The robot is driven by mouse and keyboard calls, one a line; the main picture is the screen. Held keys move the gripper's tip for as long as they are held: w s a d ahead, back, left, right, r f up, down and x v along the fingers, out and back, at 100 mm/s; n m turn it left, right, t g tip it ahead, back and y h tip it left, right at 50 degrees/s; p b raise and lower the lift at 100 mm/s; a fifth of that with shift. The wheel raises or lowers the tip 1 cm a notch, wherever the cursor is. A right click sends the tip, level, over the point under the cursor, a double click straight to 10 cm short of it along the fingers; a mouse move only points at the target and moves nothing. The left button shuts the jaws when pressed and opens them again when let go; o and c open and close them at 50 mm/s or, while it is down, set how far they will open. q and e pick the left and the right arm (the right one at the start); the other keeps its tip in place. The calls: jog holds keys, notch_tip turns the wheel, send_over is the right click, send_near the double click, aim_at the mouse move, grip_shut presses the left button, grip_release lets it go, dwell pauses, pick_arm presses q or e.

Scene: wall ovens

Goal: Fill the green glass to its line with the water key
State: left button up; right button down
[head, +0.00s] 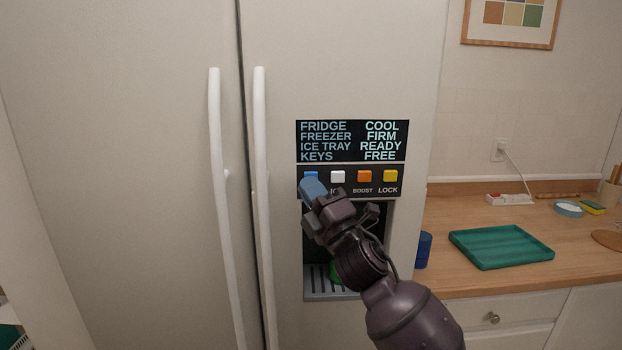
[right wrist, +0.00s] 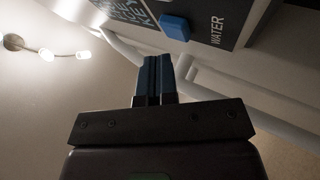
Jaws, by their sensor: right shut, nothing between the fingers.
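The blue water key (head: 311,175) is at the left end of the key row on the fridge door. In the right wrist view the blue key (right wrist: 175,28) stands above the label WATER. My right gripper (head: 312,188) is shut and empty, its blue fingertips just below the key in the head view. In the right wrist view the fingertips (right wrist: 158,60) show a gap to the key; contact is not visible. The green glass (head: 335,273) stands in the dispenser recess, mostly hidden behind my right arm. Its line and water level cannot be seen. My left gripper is not in view.
White, orange (head: 364,176) and yellow (head: 390,176) keys sit right of the water key. The display (head: 352,141) reads KEYS FREE. Long door handles (head: 262,200) stand to the left. A blue cup (head: 424,250) and teal tray (head: 500,246) are on the counter.

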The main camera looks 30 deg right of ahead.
jog(key=shift+w, duration=0.15)
jog(key=shift+w+d, duration=0.25)
jog(key=shift+w+d, duration=0.2)
jog(key=shift+w, duration=0.15)
dwell(1.2)
jog(key=shift+s, duration=0.1)
jog(key=shift+s+a, duration=0.45)
jog(key=shift+s, duration=0.2)
jog(key=s+a, duration=0.1)
jog(key=s+p, duration=0.1)
jog(key=s+a, duration=0.1)
jog(key=s, duration=0.1)
jog(key=shift+s+a, duration=0.1)
jog(key=shift+a, duration=0.2)
dwell(0.4)
dwell(0.8)
